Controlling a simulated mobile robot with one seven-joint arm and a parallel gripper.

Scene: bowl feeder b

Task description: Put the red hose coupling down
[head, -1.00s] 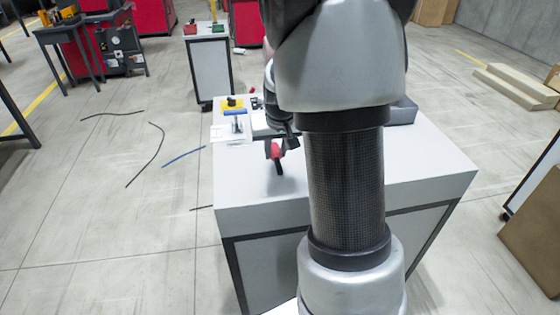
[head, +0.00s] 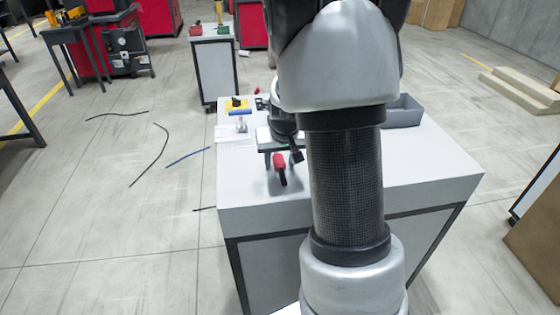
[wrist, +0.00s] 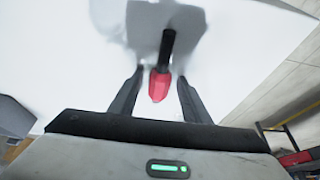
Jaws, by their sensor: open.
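The red hose coupling (head: 279,161) is a red piece with a black end, at the near left part of the white-topped cabinet (head: 245,185). In the wrist view the coupling (wrist: 159,86) has its red end between my fingers and its black end pointing away past the fingertips. My gripper (wrist: 160,75) is open, with a visible gap on each side of the coupling. In the head view my gripper (head: 282,157) is right around the red part. The coupling looks to be at the tabletop, but I cannot tell whether it fully rests there.
A grey bin (head: 404,112) stands at the right back of the top. A yellow block (head: 236,103) and a blue-topped piece (head: 240,113) stand at the back left. The top in front of the coupling is clear. Cables (head: 150,155) lie on the floor to the left.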

